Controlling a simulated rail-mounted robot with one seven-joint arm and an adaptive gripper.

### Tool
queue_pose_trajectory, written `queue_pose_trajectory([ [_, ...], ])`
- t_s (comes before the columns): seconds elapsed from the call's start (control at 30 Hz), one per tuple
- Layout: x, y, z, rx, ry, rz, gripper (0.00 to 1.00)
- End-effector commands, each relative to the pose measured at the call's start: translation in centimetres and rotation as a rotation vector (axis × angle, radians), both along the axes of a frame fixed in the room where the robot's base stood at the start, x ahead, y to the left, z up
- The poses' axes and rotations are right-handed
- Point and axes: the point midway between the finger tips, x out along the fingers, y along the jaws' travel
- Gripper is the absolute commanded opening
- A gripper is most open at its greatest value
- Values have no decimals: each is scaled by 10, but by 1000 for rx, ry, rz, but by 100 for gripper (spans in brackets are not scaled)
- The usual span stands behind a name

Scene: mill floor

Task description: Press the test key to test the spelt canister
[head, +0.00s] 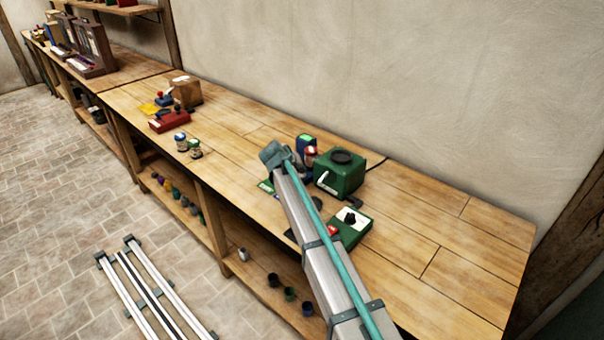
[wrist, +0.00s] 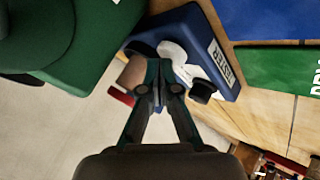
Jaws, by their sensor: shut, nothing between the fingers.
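A blue tester (wrist: 215,50) with a pale label lies just past my fingertips in the wrist view. In the head view the tester (head: 306,143) stands on the bench with a green screen. A red-topped canister (head: 310,155) is close in front of it; its label is unreadable. My gripper (wrist: 160,88) is shut and empty. Its tips overlap the brownish canister side (wrist: 131,73) and white and black parts (wrist: 178,60) by the tester. I cannot tell whether the tips touch anything. No test key can be made out clearly.
A green machine (head: 340,175) with a black top and white lever stands right of the tester. A green box (head: 352,228) with a dial is nearer. The bench's right end is clear.

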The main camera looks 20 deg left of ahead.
Motion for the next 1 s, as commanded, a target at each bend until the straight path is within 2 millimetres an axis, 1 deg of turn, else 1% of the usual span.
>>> queue_pose_trajectory([
  [0.17, 0, 0, 2, 0, 1, -1, 0],
  [0.5, 0, 0, 18, 1, 0, -1, 0],
  [0.87, 0, 0, 19, 0, 0, 0, 0],
  [1.0, 0, 0, 25, 0, 0, 0, 0],
])
